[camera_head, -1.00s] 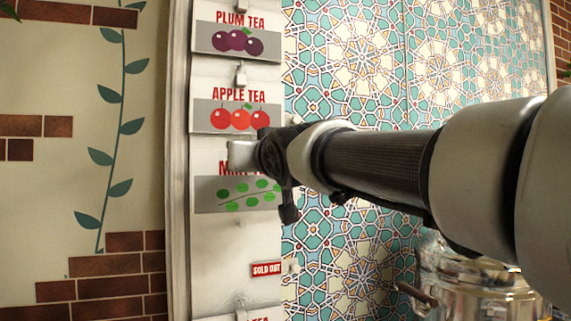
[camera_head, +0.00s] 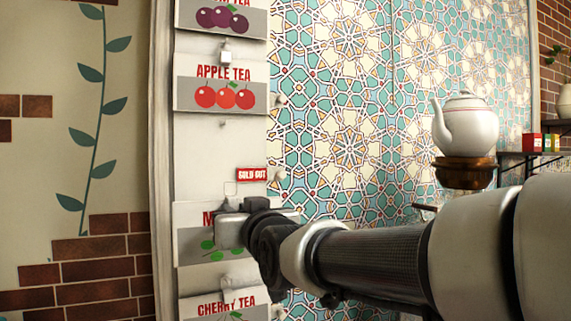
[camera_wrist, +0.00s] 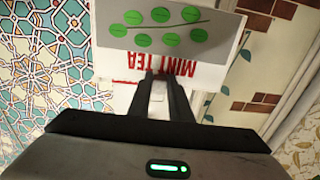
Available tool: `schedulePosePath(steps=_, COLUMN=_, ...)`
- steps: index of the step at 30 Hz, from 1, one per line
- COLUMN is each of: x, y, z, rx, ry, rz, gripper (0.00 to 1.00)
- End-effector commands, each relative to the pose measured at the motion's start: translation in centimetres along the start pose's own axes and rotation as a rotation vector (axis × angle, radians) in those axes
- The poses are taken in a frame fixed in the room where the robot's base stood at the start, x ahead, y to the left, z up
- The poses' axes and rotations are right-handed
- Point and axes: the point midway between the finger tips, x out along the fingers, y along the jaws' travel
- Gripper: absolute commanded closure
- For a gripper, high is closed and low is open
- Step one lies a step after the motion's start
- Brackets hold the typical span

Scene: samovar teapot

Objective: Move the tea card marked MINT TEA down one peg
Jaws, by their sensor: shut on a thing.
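The MINT TEA card (camera_head: 192,247), white with a grey band and green leaves, is on the left board below the APPLE TEA card (camera_head: 222,93) and above the CHERRY TEA card (camera_head: 205,311). My gripper (camera_head: 228,225) is shut on its upper part and hides much of the title. In the wrist view the card (camera_wrist: 160,30) appears upside down, with the fingers (camera_wrist: 160,82) at its title edge.
A white teapot (camera_head: 469,124) sits at the right, behind my arm. Patterned tiles (camera_head: 345,130) lie beside the board.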

Motion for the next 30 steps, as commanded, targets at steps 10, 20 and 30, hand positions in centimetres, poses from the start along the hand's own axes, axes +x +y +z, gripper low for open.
schedulePosePath(steps=10, x=1.3, y=0.5, z=4.1, rx=-0.014, ry=0.001, rz=0.028, gripper=1.0)
schedulePosePath(steps=20, x=3.1, y=0.6, z=4.1, rx=-0.014, ry=0.001, rz=0.028, gripper=1.0)
schedulePosePath(steps=30, x=5.2, y=0.6, z=4.3, rx=-0.013, ry=0.001, rz=0.027, gripper=1.0)
